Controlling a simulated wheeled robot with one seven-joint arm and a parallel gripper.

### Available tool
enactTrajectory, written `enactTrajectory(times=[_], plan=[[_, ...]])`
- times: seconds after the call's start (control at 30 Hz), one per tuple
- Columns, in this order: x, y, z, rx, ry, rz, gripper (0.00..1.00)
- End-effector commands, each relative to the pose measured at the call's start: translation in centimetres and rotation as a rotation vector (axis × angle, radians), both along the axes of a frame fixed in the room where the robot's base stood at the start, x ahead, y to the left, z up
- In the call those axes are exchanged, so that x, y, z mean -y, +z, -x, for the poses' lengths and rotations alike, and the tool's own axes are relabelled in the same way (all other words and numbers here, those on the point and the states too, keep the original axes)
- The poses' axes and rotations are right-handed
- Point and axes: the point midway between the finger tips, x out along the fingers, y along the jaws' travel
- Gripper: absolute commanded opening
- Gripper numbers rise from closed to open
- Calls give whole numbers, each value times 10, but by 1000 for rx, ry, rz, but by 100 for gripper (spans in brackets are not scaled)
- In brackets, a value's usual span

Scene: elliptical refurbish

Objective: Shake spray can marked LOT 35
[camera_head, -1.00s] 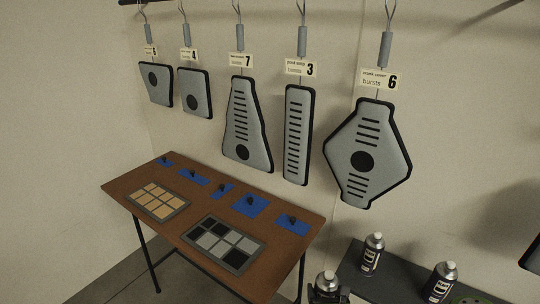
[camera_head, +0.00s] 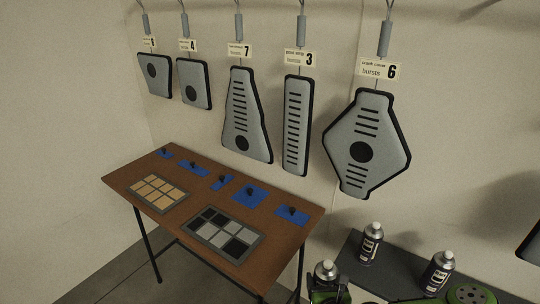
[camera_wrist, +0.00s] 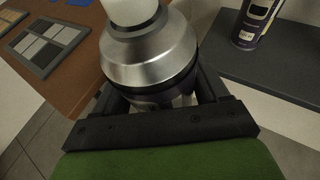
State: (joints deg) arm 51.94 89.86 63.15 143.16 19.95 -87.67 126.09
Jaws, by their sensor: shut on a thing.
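A spray can with a silver shoulder and pale cap (camera_wrist: 150,50) is held upright in my gripper (camera_wrist: 160,98), whose dark jaws are shut on its body in the wrist view. In the head view the held can (camera_head: 326,270) shows at the bottom edge, beside the dark shelf. Its label is mostly hidden and I cannot read a lot number. Two similar dark cans with silver tops stand on the shelf, one at the back (camera_head: 371,245) and one to the right (camera_head: 438,272). Their lot markings are too small to read.
A brown table (camera_head: 150,172) holds two swatch trays and several blue patches. Several grey tagged panels, such as the large one (camera_head: 367,130), hang on the wall above.

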Motion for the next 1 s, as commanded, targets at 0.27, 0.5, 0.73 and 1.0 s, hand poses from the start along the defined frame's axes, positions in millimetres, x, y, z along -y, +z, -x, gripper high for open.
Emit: enactTrajectory(times=[0.27, 0.5, 0.73, 1.0], plan=[[-3, -42, 0, -4, 2, -1, 19], [1, -7, 0, 4, -1, 4, 19], [-2, -19, 0, -4, 0, -7, 19], [3, -20, 0, 5, -9, -4, 19]])
